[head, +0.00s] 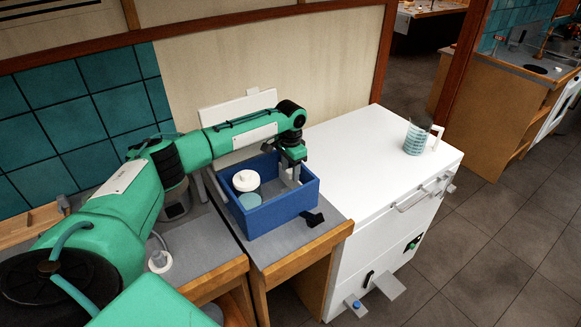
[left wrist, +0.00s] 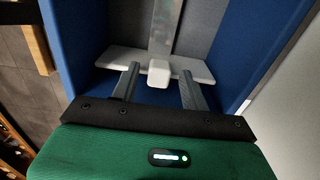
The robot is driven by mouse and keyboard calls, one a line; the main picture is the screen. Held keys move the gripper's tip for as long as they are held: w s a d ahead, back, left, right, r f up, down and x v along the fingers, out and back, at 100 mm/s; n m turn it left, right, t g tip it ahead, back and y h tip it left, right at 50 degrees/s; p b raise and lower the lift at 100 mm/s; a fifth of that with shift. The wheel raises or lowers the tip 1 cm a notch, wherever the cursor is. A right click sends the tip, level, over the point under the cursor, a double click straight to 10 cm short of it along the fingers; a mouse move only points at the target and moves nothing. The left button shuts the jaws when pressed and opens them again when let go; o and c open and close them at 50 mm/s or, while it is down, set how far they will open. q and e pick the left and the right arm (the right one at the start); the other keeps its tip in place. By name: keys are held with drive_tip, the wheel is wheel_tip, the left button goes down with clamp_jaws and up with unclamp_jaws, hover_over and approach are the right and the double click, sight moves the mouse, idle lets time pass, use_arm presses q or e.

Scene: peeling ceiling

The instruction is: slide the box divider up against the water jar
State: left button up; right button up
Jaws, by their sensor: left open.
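The blue box (head: 262,216) stands open on the grey counter. The water jar (head: 246,181), with a round white lid, stands in its left part; a pale blue round thing (head: 250,201) is in front of it. The pale grey box divider (head: 285,174) is in the right part of the box, partly hidden by my gripper, apart from the jar. In the left wrist view the divider (left wrist: 198,70) has a white block-like knob (left wrist: 158,74). My left gripper (head: 291,164) is open, its fingers (left wrist: 160,70) on either side of the knob. My right gripper is not in view.
A white cabinet (head: 345,150) stands right of the box, with a patterned mug (head: 415,140) on top. A small black object (head: 314,218) lies by the box's right front corner. The wall is close behind my left arm.

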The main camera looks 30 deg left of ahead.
use_arm(q)
drive_tip(key=shift+d, duration=0.1)
drive_tip(key=shift+c, duration=0.8)
drive_tip(key=c, duration=0.7)
clamp_jaws()
drive_tip(key=shift+s, duration=0.15)
drive_tip(key=s+a+p, duration=0.3)
drive_tip(key=s+p, duration=0.2)
drive_tip(key=s, duration=0.1)
drive_tip(key=shift+s, duration=0.4)
drive_tip(key=o, duration=0.5)
unclamp_jaws()
drive_tip(key=o, duration=0.4)
drive_tip(key=shift+c, duration=0.2)
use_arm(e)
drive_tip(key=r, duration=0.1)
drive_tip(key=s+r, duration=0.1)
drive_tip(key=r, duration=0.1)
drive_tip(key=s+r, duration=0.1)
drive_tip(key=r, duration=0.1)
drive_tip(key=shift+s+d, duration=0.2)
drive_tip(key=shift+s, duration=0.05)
